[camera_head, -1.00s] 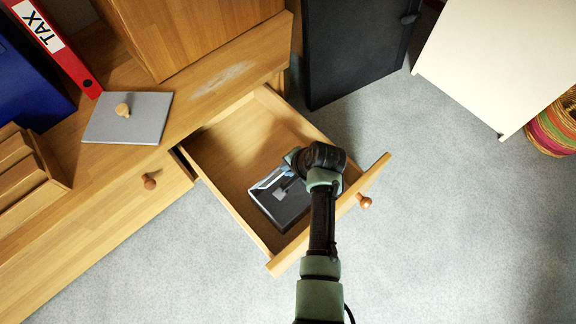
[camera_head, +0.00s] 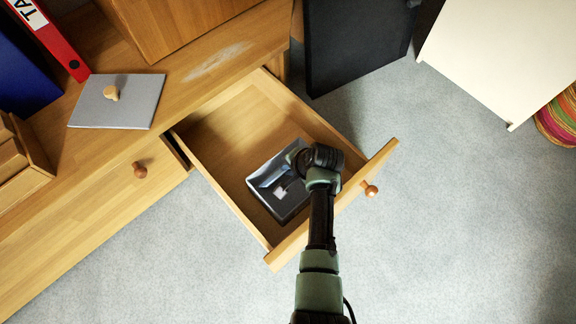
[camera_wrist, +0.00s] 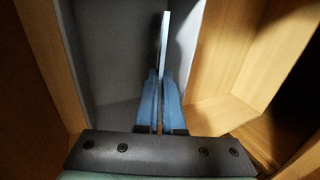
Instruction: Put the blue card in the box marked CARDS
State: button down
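My gripper (camera_head: 290,185) reaches down into the open drawer, over a dark grey open box (camera_head: 262,187) on the drawer floor. In the wrist view its two bluish fingers (camera_wrist: 161,100) are close together. A thin, pale-edged flat thing (camera_wrist: 165,35), seemingly the blue card edge-on, stands between them and extends past their tips. Its face is hidden. The grey surface of the box (camera_wrist: 105,55) lies beyond the fingers. I cannot read any marking on the box. A small pale patch (camera_head: 281,191) shows there, too small to make out.
A black cabinet (camera_head: 350,45) and a white one (camera_head: 500,50) stand behind.

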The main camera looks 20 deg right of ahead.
jog(key=shift+f, duration=0.2)
jog(key=c, duration=1)
grip_release()
jog(key=shift+o, duration=0.4)
jog(key=o, duration=0.4)
jog(key=shift+o, duration=0.2)
notch_tip(320, 180, up, 8)
jog(key=p, duration=0.8)
